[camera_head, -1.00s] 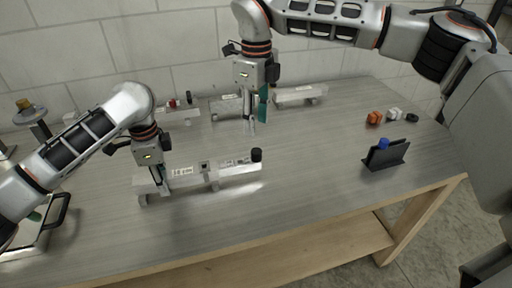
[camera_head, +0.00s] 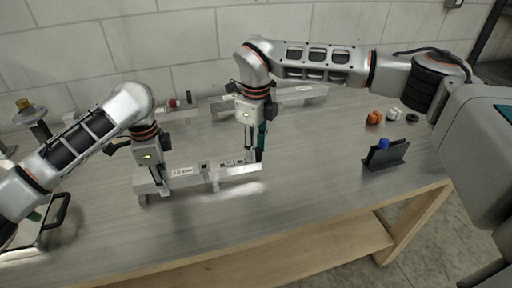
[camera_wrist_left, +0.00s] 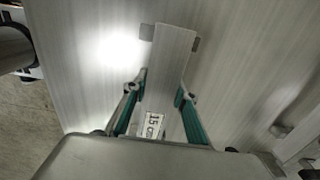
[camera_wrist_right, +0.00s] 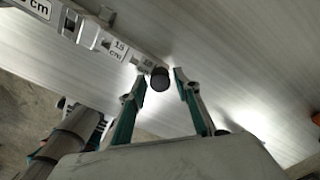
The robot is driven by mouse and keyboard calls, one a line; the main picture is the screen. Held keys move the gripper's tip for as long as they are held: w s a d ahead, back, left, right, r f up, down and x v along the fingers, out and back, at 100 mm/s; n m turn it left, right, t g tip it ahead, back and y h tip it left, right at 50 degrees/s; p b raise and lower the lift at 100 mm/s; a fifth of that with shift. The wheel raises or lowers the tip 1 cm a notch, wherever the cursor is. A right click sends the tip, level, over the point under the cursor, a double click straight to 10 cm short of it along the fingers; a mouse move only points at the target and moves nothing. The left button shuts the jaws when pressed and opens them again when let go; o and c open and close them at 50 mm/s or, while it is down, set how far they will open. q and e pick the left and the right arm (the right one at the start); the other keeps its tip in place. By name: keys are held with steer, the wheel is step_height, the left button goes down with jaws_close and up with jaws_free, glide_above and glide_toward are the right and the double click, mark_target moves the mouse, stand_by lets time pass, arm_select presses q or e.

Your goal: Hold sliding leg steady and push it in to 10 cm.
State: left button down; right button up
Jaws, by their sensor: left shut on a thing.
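The front aluminium rail piece (camera_head: 200,176) lies on the table with the sliding leg (camera_head: 242,173) at its right end. My left gripper (camera_head: 158,180) is shut on the rail's left part; the left wrist view shows the silver bar (camera_wrist_left: 170,65) between its fingers and a cm label (camera_wrist_left: 152,125). My right gripper (camera_head: 256,155) is over the leg's right end. A 15 cm label (camera_wrist_right: 118,48) shows on the leg; the 10 cm mark cannot be made out.
More aluminium pieces (camera_head: 300,96) lie at the back, by the wall. A black stand (camera_head: 386,156) with a blue cap (camera_head: 383,143) is at the right. Small orange (camera_head: 373,118) and white parts (camera_head: 394,114) lie behind it. The table's front middle is clear.

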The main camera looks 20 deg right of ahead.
jaws_close()
arm_select(q)
steer(key=shift+d, duration=0.1)
arm_select(e)
steer(key=a, duration=1)
steer(key=shift+w+a, duration=0.1)
steer(key=shift+a, duration=0.2)
steer(key=shift+o, duration=1.9)
jaws_free()
steer(key=shift+o, duration=0.3)
steer(key=shift+d, duration=0.1)
step_height(320, 180, up, 12)
glide_above(219, 166)
steer(key=shift+d, duration=0.15)
